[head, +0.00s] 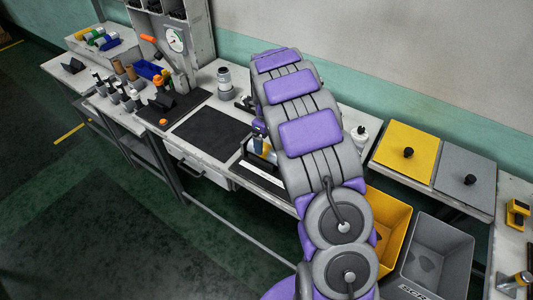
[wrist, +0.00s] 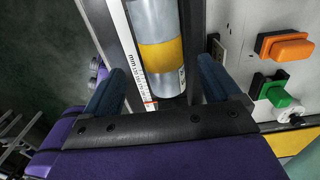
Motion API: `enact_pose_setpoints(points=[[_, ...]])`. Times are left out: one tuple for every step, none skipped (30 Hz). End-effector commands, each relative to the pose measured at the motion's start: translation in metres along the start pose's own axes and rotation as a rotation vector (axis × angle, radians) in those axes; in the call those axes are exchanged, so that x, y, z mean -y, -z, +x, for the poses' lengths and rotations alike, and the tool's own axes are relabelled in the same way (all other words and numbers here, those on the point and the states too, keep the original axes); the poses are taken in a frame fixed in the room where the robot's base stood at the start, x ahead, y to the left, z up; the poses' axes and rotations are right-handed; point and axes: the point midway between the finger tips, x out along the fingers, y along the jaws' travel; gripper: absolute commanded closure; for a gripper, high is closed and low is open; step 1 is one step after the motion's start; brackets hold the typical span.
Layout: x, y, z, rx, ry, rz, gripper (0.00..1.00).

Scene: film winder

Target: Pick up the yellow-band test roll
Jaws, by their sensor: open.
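The yellow-band test roll (wrist: 160,56) is a grey cylinder with a wide yellow band. In the wrist view it lies lengthwise near the top centre, in a dark-sided channel. My gripper (wrist: 160,84) is open, with one blue finger left of the roll and the other right of it. The roll shows between the fingers with a gap on each side; I cannot tell the height between them. In the head view my arm hides most of the gripper and roll area on the bench.
A white mm ruler (wrist: 137,50) runs along the roll's left side. An orange button (wrist: 284,44) and a green button (wrist: 278,95) sit to the right. In the head view, a yellow bin (head: 388,225) and grey bin (head: 440,255) stand right of my arm. A black mat (head: 210,136) is bare.

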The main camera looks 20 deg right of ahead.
Motion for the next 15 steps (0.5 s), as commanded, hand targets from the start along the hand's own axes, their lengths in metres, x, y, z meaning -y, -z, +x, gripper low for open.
enact_pose_setpoints(points=[[0.000, 0.000, 0.002, 0.000, 0.000, -0.001, 0.10], [0.000, -0.001, 0.004, 0.000, 0.000, -0.001, 0.10], [0.000, -0.001, 0.006, -0.001, 0.000, -0.001, 0.10], [0.001, -0.001, 0.009, -0.001, 0.000, -0.001, 0.10], [0.001, -0.002, 0.012, -0.001, 0.000, -0.001, 0.10], [0.002, -0.003, 0.018, -0.002, 0.000, -0.001, 0.10], [0.003, -0.003, 0.022, -0.002, 0.000, -0.001, 0.10], [0.004, -0.004, 0.027, -0.003, 0.000, -0.001, 0.10], [0.005, -0.004, 0.033, -0.003, -0.001, -0.001, 0.10], [0.005, -0.004, 0.038, -0.004, -0.001, -0.001, 0.10], [0.005, -0.004, 0.042, -0.004, -0.002, -0.001, 0.10], [0.005, -0.004, 0.047, -0.004, -0.003, -0.001, 0.10], [0.005, -0.004, 0.050, -0.003, -0.002, -0.001, 0.10], [0.006, -0.004, 0.051, -0.002, -0.002, -0.001, 0.10], [0.006, -0.004, 0.053, -0.002, -0.001, -0.001, 0.10]])
